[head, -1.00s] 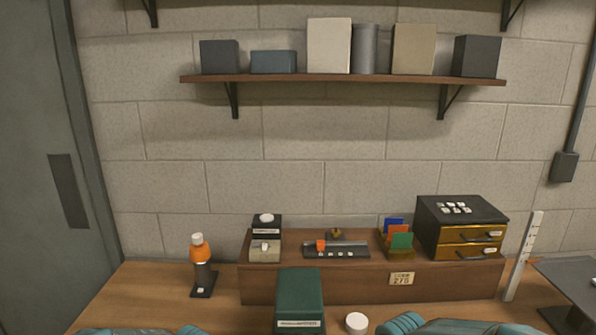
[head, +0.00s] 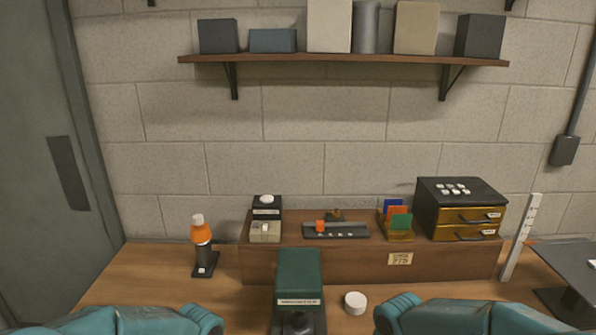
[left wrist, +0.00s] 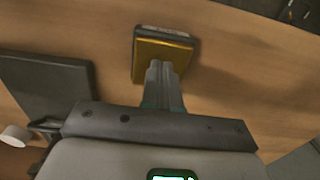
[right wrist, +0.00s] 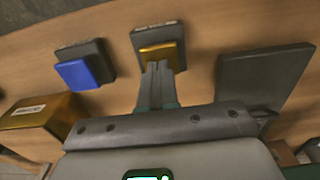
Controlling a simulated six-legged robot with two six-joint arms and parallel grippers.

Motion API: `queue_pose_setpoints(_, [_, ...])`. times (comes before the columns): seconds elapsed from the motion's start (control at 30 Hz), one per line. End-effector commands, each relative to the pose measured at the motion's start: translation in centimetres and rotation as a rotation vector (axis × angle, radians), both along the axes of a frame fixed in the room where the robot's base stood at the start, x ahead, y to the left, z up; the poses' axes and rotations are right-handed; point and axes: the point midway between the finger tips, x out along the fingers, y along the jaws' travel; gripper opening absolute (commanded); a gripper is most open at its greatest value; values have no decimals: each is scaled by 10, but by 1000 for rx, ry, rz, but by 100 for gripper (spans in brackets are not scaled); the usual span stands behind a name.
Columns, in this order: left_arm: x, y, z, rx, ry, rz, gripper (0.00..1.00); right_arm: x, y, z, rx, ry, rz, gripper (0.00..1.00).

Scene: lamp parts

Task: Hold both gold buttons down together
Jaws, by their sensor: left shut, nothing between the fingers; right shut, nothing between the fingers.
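One gold button (left wrist: 163,52), a square plate on a dark base, shows in the left wrist view. My left gripper (left wrist: 160,68) is shut and empty, its tips overlapping the near part of that button. Another gold button (right wrist: 160,55) on a dark base shows in the right wrist view. My right gripper (right wrist: 157,66) is shut and empty, its tips at that button's near edge. I cannot tell whether either gripper touches or presses its button. In the head view both buttons and both gripper tips are out of sight; only my teal arms show at the bottom.
A blue button (right wrist: 77,73) sits left of the gold one in the right wrist view, with a dark panel (right wrist: 265,76) at right. In the head view, a green box (head: 299,275), a white round cap (head: 355,302) and an orange-topped lamp (head: 202,240) stand on the table.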

Motion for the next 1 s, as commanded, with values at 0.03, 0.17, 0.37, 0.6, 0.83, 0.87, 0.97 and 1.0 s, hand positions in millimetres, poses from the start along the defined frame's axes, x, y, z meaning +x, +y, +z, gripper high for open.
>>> queue_pose_setpoints(0.03, [-4, 0, -6, 1, 16, -2, 0, 0, 0, -3, 0, 1, 0, 0])
queue_pose_setpoints(0.17, [-4, 0, -6, 1, 16, -2, 0, 0, 0, -6, 0, 0, 0, 0])
queue_pose_setpoints(0.37, [-4, 0, -6, 1, 16, -2, 0, 0, 0, -11, 0, 1, -1, 0])
queue_pose_setpoints(0.6, [-4, 0, -6, 1, 16, -2, 0, 0, 0, -17, 1, 1, -1, 0])
queue_pose_setpoints(0.83, [-4, 0, -6, 1, 16, -2, 0, 0, 0, -23, 0, 1, 0, 0])
queue_pose_setpoints(0.87, [-4, 0, -6, 1, 16, -2, 0, 0, 0, -24, 0, 1, 0, 0])
queue_pose_setpoints(0.97, [-4, 0, -6, 1, 17, -2, 0, 0, 0, -25, 0, 0, 0, 0])
queue_pose_setpoints(1.0, [-4, 0, -6, 1, 17, -2, 0, 0, 0, -25, 0, 0, 0, 0])
